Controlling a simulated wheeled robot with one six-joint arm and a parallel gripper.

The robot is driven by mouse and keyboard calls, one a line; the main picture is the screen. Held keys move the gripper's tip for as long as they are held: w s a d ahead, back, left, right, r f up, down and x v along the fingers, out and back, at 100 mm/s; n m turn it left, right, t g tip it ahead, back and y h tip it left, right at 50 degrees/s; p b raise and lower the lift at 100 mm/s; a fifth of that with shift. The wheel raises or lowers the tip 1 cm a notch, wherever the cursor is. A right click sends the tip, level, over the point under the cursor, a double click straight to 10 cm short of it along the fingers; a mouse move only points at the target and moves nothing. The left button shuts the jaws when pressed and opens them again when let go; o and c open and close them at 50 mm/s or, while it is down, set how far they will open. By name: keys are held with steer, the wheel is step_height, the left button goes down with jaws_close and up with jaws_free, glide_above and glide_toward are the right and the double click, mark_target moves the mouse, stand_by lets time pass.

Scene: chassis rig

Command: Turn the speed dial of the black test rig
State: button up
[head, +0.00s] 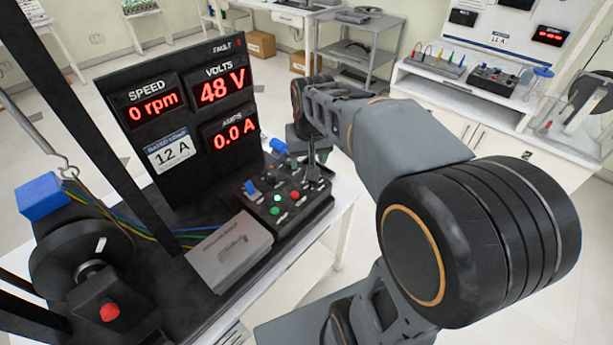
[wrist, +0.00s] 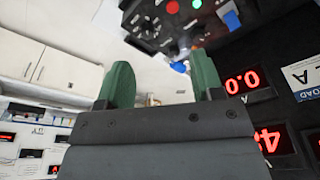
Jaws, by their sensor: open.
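The black test rig has an upright display panel (head: 187,108) showing SPEED 0 rpm, VOLTS 48 V and AMPS 0.0 A. Its control box (head: 284,211) lies at the panel's lower right, with a green button (head: 276,211), a red button (head: 295,194) and a blue switch (head: 251,187). In the wrist view the control box (wrist: 160,22) shows at the top, with dark knobs or switches; I cannot tell which is the speed dial. My gripper (wrist: 163,76) is open and empty, its green fingers apart. In the head view my arm partly hides it beside the box.
A grey box (head: 229,252) sits in front of the control box. A wheel (head: 80,258) and a blue block (head: 42,196) stand at the rig's left. Another blue part (head: 278,146) is near the panel's right edge. A shelf trolley (head: 362,55) stands behind.

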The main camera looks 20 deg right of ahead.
steer(key=w+d+f+m+g, duration=0.2)
steer(key=w+d+f, duration=0.4)
steer(key=w, duration=0.5)
steer(key=f, duration=1.4)
steer(key=shift+d, duration=0.2)
steer(key=c, duration=0.9)
steer(key=shift+m, duration=0.3)
steer(key=m+b, duration=0.1)
steer(key=m, duration=0.2)
steer(key=shift+m, duration=0.4)
steer(key=m+b, duration=0.1)
steer(key=m, duration=0.3)
steer(key=shift+m, duration=0.3)
